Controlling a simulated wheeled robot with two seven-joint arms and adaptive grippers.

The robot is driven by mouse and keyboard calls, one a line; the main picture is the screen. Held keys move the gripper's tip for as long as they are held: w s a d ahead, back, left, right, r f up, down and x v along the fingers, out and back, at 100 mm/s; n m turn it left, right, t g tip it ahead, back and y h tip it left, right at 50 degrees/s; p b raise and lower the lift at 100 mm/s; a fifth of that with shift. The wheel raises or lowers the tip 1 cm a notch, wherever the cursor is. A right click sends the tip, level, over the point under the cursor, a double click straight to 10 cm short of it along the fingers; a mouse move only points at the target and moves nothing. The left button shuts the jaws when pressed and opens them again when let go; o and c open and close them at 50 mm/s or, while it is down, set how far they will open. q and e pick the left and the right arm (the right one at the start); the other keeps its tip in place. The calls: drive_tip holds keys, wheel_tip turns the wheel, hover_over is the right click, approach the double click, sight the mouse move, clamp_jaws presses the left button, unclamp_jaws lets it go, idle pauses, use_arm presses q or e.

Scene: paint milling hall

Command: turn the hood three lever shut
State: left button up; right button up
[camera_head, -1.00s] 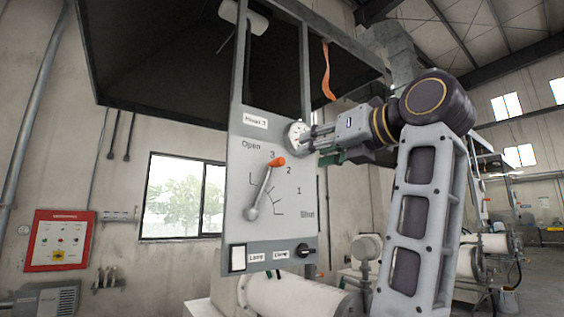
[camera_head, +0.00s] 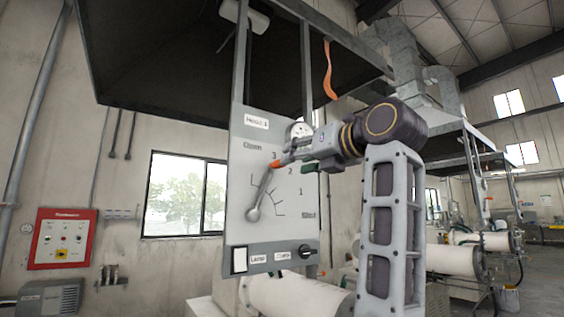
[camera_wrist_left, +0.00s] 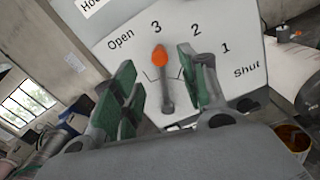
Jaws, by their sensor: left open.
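The hood three lever (camera_head: 262,192) is a grey handle with an orange tip, on a grey panel (camera_head: 240,180) marked Open, 3, 2, 1 and Shut. It leans up and right from its pivot, its tip by the 3. My left gripper (camera_head: 292,164) is in front of the panel, its fingers at the orange tip. In the left wrist view the green finger pads stand apart, and the lever (camera_wrist_left: 165,78) shows between them. Whether they touch it I cannot tell. The 2 is partly crowded by the gripper. My right gripper is not in view.
A round gauge (camera_head: 300,130) sits at the panel's upper right edge, close to the gripper. A lamp switch and a black knob (camera_head: 305,251) are along the panel's bottom. The dark hood (camera_head: 170,60) hangs above. A red control box (camera_head: 62,238) is on the left wall.

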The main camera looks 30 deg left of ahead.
use_arm(q)
drive_tip(key=shift+p+x, duration=0.7)
drive_tip(key=shift+x, duration=3)
clamp_jaws()
